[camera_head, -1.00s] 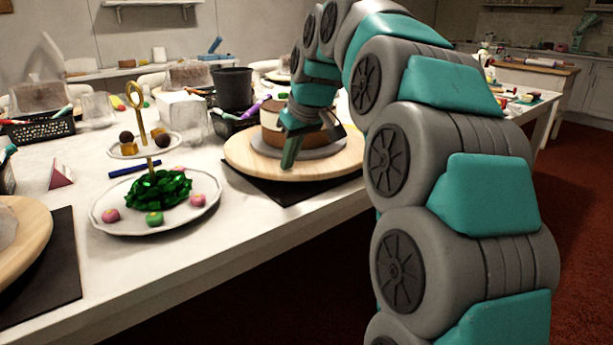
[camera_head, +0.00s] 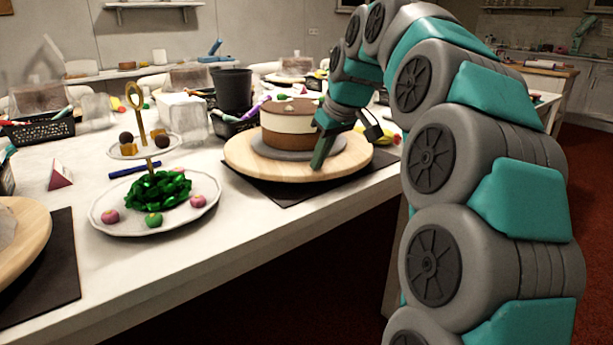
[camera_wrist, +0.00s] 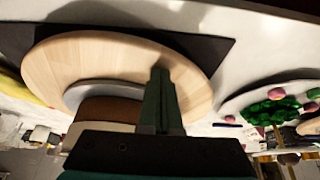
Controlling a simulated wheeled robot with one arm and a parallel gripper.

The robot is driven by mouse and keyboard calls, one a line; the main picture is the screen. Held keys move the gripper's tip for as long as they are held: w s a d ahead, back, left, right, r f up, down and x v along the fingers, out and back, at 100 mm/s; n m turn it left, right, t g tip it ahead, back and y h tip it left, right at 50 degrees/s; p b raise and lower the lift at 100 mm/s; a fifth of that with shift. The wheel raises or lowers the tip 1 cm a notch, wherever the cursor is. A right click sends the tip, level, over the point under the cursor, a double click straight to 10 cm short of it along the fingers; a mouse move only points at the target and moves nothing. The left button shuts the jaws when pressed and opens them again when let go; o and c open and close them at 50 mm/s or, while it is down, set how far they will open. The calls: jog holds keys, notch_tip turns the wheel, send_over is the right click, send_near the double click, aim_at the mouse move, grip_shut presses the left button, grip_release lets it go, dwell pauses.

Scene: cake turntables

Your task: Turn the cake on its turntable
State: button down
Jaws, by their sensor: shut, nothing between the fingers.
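A round layered cake (camera_head: 287,125), brown with a cream band, stands on a grey disc (camera_head: 266,149) on the wooden turntable (camera_head: 240,163). The turntable sits on a dark mat (camera_head: 283,193) at the table's front edge. My gripper (camera_head: 319,160) is shut and empty, pointing down at the front right part of the turntable, beside the cake. In the wrist view my gripper (camera_wrist: 161,85) lies over the pale turntable (camera_wrist: 95,53), with the cake (camera_wrist: 105,110) partly hidden behind the gripper body. I cannot tell whether the fingertips touch the wood.
A two-tier stand (camera_head: 98,214) with sweets and a green bow stands left of the turntable. A black pot (camera_head: 232,90) and a dark basket (camera_head: 228,124) are behind it. Another turntable (camera_head: 25,230) is at the far left. Bare table lies along the front edge.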

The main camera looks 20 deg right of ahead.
aim_at(340, 163)
jog(key=shift+w+d+p, duration=0.15)
jog(key=shift+d+p, duration=0.1)
jog(key=shift+d, duration=1.35)
jog(key=shift+w+d+p, duration=0.15)
jog(key=shift+d+p, duration=0.05)
jog(key=shift+d, duration=1.35)
jog(key=shift+r+p, duration=0.9)
jog(key=shift+r, duration=0.65)
jog(key=shift+f, duration=0.1)
jog(key=shift+a, duration=0.1)
jog(key=a, duration=0.3)
jog(key=s+a, duration=0.1)
jog(key=a, duration=0.2)
jog(key=a+b, duration=0.1)
jog(key=a, duration=0.2)
jog(key=shift+s+a, duration=0.15)
jog(key=shift+a, duration=0.15)
jog(key=w+a, duration=0.2)
jog(key=w+a+p, duration=0.1)
jog(key=w+a, duration=0.1)
jog(key=a, duration=0.1)
jog(key=w+a+p, duration=0.1)
jog(key=w+a, duration=0.1)
jog(key=a, duration=0.1)
jog(key=shift+w, duration=0.15)
